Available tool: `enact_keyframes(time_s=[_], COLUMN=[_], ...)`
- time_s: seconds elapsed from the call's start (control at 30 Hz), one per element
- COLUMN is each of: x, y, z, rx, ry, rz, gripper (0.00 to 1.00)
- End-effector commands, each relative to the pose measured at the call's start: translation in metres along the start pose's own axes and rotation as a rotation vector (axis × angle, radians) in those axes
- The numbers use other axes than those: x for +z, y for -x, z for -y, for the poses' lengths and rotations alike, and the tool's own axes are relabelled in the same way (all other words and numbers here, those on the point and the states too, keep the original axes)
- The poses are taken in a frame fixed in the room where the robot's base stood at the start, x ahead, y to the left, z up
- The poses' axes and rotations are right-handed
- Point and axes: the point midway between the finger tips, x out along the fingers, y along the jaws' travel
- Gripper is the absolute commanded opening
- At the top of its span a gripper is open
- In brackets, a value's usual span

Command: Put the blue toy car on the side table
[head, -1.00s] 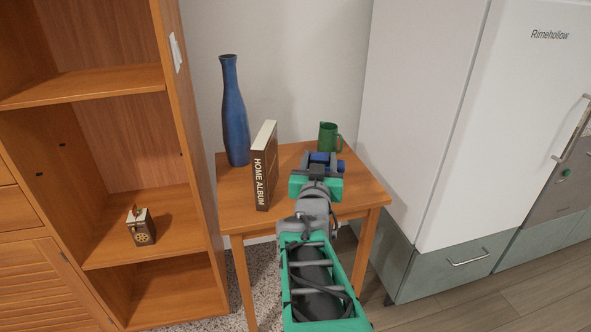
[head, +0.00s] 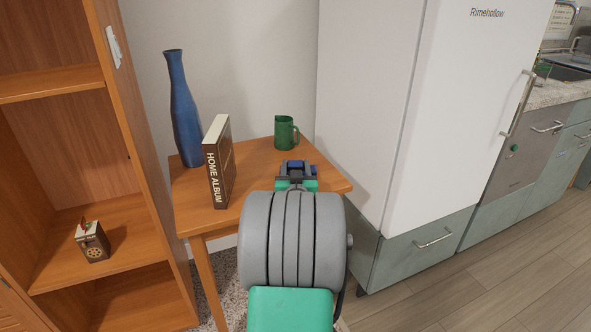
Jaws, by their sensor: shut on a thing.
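The side table (head: 256,158) is a small wooden table between the shelf unit and the refrigerator. My gripper (head: 295,166) is over the right part of the table top, shut on the blue toy car (head: 293,166). Only a little of the car shows between the dark fingers. My own arm hides the table's front middle. I cannot tell whether the car touches the table top.
On the table stand a tall blue vase (head: 183,110), an upright "HOME ALBUM" book (head: 218,165) and a green mug (head: 286,132). A shelf unit (head: 150,150) stands left, a white refrigerator (head: 425,110) right. Bare table top shows between book and mug.

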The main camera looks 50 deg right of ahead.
Motion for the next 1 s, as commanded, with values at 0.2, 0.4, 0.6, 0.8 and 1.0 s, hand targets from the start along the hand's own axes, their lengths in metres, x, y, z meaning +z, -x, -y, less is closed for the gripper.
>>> enact_keyframes(time_s=[0.2, 0.4, 0.6, 0.8, 1.0], x=[0.003, 0.002, 0.002, -0.002, -0.004], y=[0.0, 0.0, 0.0, 0.0, 0.035], z=[0.0, 0.0, 0.0, 0.0, 0.0], rx=[0.0, 0.0, 0.0, 0.0, 0.0], ry=[0.0, 0.0, 0.0, 0.0, 0.0], rz=[-0.001, 0.0, 0.0, 0.0, 0.0], gripper=[0.04, 0.62, 0.7, 0.7, 0.7])
